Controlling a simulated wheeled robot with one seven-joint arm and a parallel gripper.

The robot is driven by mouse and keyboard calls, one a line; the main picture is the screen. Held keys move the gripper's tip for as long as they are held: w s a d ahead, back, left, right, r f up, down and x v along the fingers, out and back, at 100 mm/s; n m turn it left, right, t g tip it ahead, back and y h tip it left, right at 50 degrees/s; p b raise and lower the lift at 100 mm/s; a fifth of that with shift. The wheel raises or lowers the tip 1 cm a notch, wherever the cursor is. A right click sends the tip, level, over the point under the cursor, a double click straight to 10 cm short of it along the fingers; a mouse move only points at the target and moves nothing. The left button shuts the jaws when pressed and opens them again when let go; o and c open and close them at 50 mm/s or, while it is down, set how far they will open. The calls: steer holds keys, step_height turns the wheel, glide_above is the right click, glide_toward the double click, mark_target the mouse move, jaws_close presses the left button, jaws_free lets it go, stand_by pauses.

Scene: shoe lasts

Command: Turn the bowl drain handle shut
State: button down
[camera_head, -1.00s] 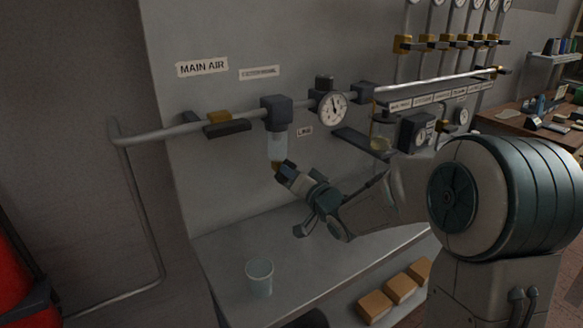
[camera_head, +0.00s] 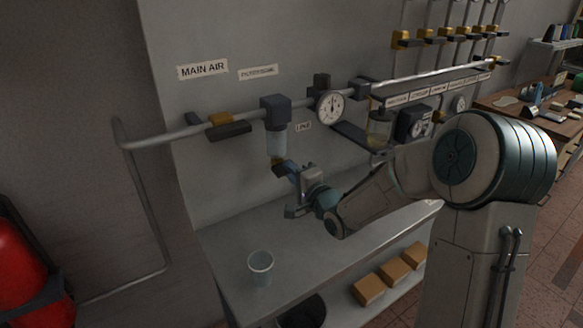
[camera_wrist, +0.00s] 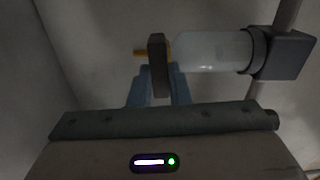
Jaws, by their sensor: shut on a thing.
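The clear filter bowl (camera_head: 276,143) hangs below a dark block on the main air pipe; it also shows in the wrist view (camera_wrist: 212,51), lying sideways in that picture. A brass drain fitting (camera_wrist: 139,53) is at its end. The dark drain handle (camera_wrist: 158,62) crosses in front of the fitting, across the wrist picture's middle. My gripper (camera_head: 284,168) is just below the bowl, its blue fingers on either side of the handle in the wrist view (camera_wrist: 159,82), shut on it. In the head view the fingers mostly hide the handle.
A clear cup (camera_head: 261,268) stands on the grey bench (camera_head: 330,250) below the bowl. A gauge (camera_head: 330,106) and a yellow-and-black main valve handle (camera_head: 228,129) are on the pipe. Several cardboard boxes (camera_head: 369,289) are on the lower shelf. The bench between cup and wall is clear.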

steer(key=shift+m, duration=0.5)
steer(key=c, duration=1.4)
jaws_free()
steer(key=shift+o, duration=0.2)
steer(key=v, duration=1.4)
steer(key=shift+b, duration=0.45)
steer(key=shift+w+f, duration=0.1)
